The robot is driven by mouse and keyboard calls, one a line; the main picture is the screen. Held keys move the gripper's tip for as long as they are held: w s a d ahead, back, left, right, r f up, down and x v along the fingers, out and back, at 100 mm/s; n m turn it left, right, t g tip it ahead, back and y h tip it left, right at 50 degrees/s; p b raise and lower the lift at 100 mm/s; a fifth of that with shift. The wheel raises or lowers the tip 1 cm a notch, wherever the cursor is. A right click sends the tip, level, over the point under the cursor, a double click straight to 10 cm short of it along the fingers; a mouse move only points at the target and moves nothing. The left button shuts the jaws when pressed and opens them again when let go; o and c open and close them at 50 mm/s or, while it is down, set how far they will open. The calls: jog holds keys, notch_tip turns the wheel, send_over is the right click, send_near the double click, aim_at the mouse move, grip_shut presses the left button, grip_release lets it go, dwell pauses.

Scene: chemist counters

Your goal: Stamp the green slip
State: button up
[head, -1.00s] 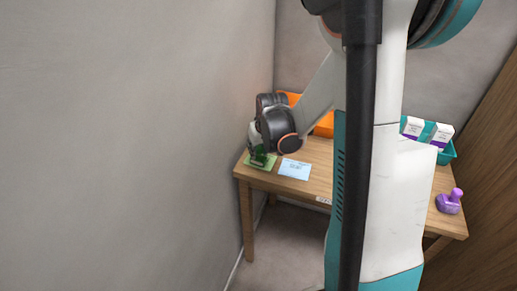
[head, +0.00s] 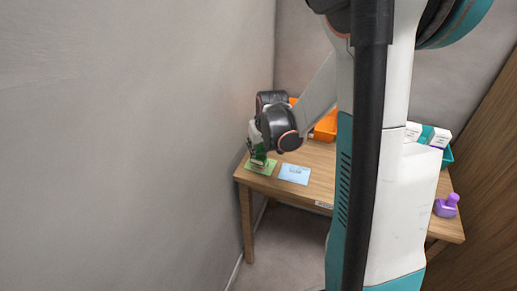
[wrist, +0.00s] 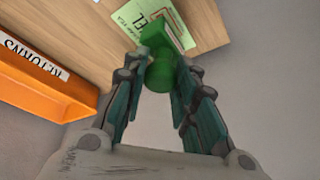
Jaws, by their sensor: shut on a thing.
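The green slip (head: 261,167) lies on the wooden counter at its left front corner, near the wall. It also shows in the wrist view (wrist: 187,32), with dark printing. My gripper (head: 258,150) is above the slip, shut on a green stamp (wrist: 158,45). In the wrist view the stamp's handle is between the fingers (wrist: 160,88) and its block overlaps the slip. I cannot tell whether the block touches the paper. A light blue slip (head: 295,174) lies to the right of the green one.
An orange tray (wrist: 40,84) labelled RETURNS stands on the counter behind my arm. A purple stamp (head: 446,205) stands at the right end, near a teal bin (head: 447,156) with white boxes. The wall (head: 130,140) is close on the left.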

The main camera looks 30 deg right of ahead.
jog(key=shift+r+p, duration=1.3)
jog(key=shift+r, duration=0.8)
